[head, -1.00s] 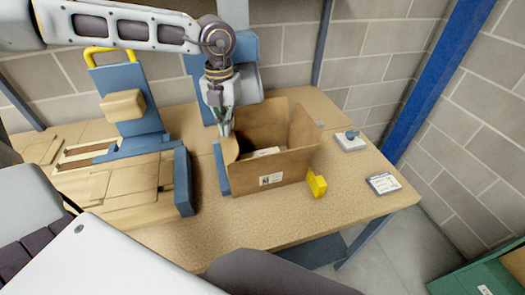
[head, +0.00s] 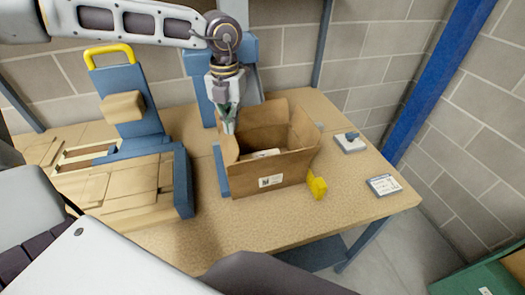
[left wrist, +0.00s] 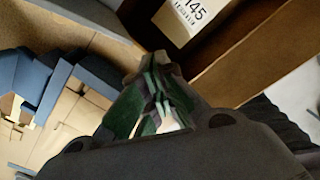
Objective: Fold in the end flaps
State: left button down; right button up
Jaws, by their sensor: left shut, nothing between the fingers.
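An open cardboard carton (head: 250,180) stands on the workbench, with a white label on its front wall. Its left end flap (head: 231,149) stands roughly upright, and its right end panel (head: 305,130) also stands up. A pale labelled item (head: 265,154) lies inside; the left wrist view shows a label reading 145 (left wrist: 194,12). My left gripper (head: 229,128) points down at the carton's left end, close to the top of the left flap. Its fingers (left wrist: 157,75) are shut and empty. I cannot tell whether they touch the flap. My right gripper is out of view.
A yellow block (head: 317,184) stands by the carton's front right corner, and a blue upright (head: 221,171) by its left end. A blue stand with flat cardboard (head: 125,190) fills the left. The front bench is clear.

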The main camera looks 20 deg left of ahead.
pick_arm(q)
jog(key=shift+r+p, duration=0.3)
jog(key=shift+r, duration=1.1)
jog(key=shift+r+p, duration=0.6)
jog(key=shift+r, duration=1.05)
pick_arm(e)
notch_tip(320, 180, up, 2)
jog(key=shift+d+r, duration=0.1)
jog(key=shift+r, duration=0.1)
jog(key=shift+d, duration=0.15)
